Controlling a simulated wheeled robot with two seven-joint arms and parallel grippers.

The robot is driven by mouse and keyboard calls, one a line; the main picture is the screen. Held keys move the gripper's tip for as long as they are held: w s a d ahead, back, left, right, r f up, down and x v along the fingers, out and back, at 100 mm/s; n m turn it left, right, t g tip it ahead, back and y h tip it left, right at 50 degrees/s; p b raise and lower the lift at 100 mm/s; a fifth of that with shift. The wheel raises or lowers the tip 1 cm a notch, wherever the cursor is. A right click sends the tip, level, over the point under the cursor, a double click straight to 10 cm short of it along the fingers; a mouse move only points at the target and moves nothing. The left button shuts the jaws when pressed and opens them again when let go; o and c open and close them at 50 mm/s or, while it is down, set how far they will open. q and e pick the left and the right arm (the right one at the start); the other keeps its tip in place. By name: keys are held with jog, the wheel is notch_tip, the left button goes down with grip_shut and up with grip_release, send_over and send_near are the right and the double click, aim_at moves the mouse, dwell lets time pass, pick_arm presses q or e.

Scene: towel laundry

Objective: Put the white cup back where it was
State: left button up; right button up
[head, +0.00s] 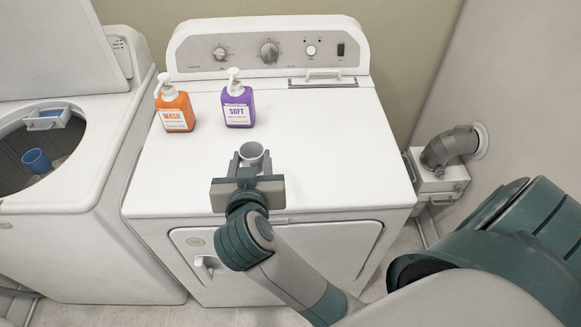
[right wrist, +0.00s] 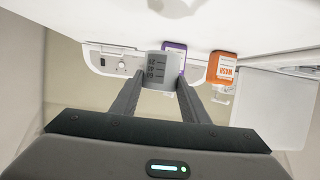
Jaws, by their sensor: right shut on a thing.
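The white cup (head: 252,151), greyish in this light, is between the fingers of my right gripper (head: 250,162) over the front middle of the dryer top (head: 330,150). Its open mouth faces up in the head view. The right wrist view shows the cup (right wrist: 160,68) with dark markings on its side, pinched between both fingertips (right wrist: 160,80). My gripper comes in from the front edge of the dryer. I cannot tell whether the cup touches the dryer top. My left gripper is not in view.
An orange WASH bottle (head: 175,108) and a purple SOFT bottle (head: 238,105) stand behind the cup on the dryer. An open washer (head: 95,165) is at left, with a blue cup (head: 37,160) inside. The dryer's right side is clear. A vent pipe (head: 452,148) is at right.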

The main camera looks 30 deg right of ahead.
jog(key=s+d+r+m+g+h+p, duration=0.3)
jog(key=s+p, duration=0.7)
jog(key=p, duration=0.4)
jog(key=d+m+g+h, duration=0.1)
jog(key=d, duration=0.1)
jog(key=shift+s+d+r+m, duration=0.15)
jog(key=shift+s+d+m, duration=0.15)
jog(key=shift+s+m, duration=0.1)
jog(key=shift+w, duration=0.2)
jog(key=w+d+f+b, duration=0.1)
jog(key=w+f, duration=0.1)
jog(key=w, duration=0.1)
jog(key=w+d+f+b, duration=0.1)
jog(key=w+f, duration=0.1)
jog(key=w, duration=0.1)
jog(key=w+d+f+b, duration=0.1)
jog(key=w+f+b, duration=0.1)
jog(key=w, duration=0.1)
jog(key=shift+w+f, duration=0.3)
jog(key=shift+f, duration=0.05)
jog(key=shift+w+d+f+b, duration=0.15)
jog(key=shift+w+f+b, duration=0.05)
jog(key=shift+w+b, duration=0.35)
jog(key=shift+w, duration=0.1)
